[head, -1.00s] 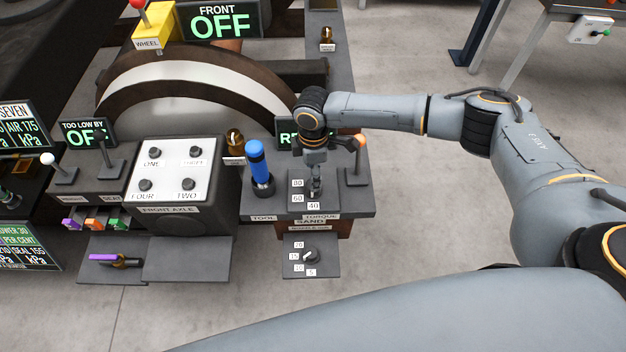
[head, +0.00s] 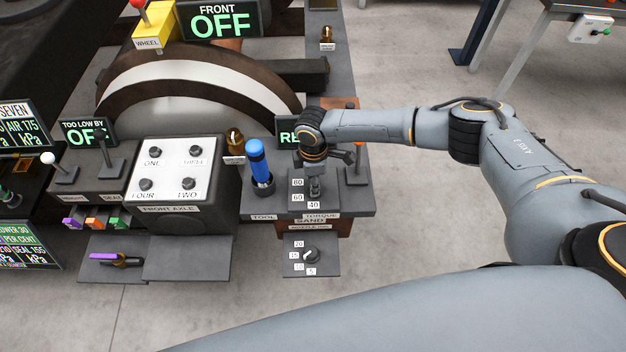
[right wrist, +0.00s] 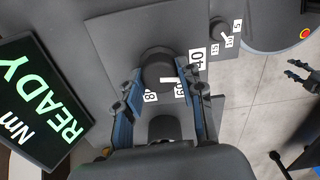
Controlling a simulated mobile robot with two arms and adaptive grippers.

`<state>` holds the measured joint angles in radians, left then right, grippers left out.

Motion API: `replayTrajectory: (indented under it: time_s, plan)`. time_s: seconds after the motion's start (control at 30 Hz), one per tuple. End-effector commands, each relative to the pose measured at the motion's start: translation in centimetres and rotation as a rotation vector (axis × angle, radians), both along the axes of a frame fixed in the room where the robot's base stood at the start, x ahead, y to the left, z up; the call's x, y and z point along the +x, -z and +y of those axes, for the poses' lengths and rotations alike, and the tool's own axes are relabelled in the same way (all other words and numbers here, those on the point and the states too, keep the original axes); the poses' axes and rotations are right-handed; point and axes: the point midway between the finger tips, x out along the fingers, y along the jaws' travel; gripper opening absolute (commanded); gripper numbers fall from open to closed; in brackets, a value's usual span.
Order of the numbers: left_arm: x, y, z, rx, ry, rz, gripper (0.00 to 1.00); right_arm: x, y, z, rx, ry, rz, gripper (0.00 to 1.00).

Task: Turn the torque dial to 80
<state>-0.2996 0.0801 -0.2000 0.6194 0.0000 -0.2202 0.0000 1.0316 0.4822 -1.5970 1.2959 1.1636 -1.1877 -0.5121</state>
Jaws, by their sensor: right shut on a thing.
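The torque dial (right wrist: 159,69) is a dark round knob with a white pointer line, which lies near the 60 label (right wrist: 180,89). The 40 label (right wrist: 196,58) and 80 label (right wrist: 151,97) are beside it. My right gripper (right wrist: 160,86) is shut on the dial, a blue-backed finger on each side. In the head view, my right gripper (head: 315,186) reaches down onto the dial's panel and hides most of the knob. My left gripper (right wrist: 299,75) looks open and empty at the right edge of the right wrist view, over the floor.
The blue-handled tool (head: 257,162) stands in a holder just left of the dial. A lever (head: 358,165) stands to its right. The READY display (right wrist: 38,100) is behind. The sand dial (head: 311,256) is on a lower shelf in front.

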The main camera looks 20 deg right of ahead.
Motion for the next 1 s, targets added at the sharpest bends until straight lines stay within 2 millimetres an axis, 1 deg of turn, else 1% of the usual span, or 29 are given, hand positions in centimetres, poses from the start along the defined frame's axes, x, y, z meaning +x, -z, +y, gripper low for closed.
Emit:
replayTrajectory:
  time_s: [0.27,0.47,0.67,1.0]
  plan:
    - [0.0,-0.4,0.0,0.0,0.0,0.0,0.4,-0.1,-0.1,0.0,0.0,0.031,0.002,0.06]
    - [0.0,-1.5,0.0,0.0,0.0,0.0,0.4,-0.1,-0.3,0.0,0.001,0.128,0.004,0.06]
    - [0.0,-3.0,0.0,0.0,0.0,-0.001,0.4,-0.2,-0.3,0.1,0.002,0.292,0.005,0.06]
    - [0.0,-5.7,0.0,0.0,0.0,-0.001,0.4,-0.1,-0.3,0.1,0.0,0.616,0.004,0.06]
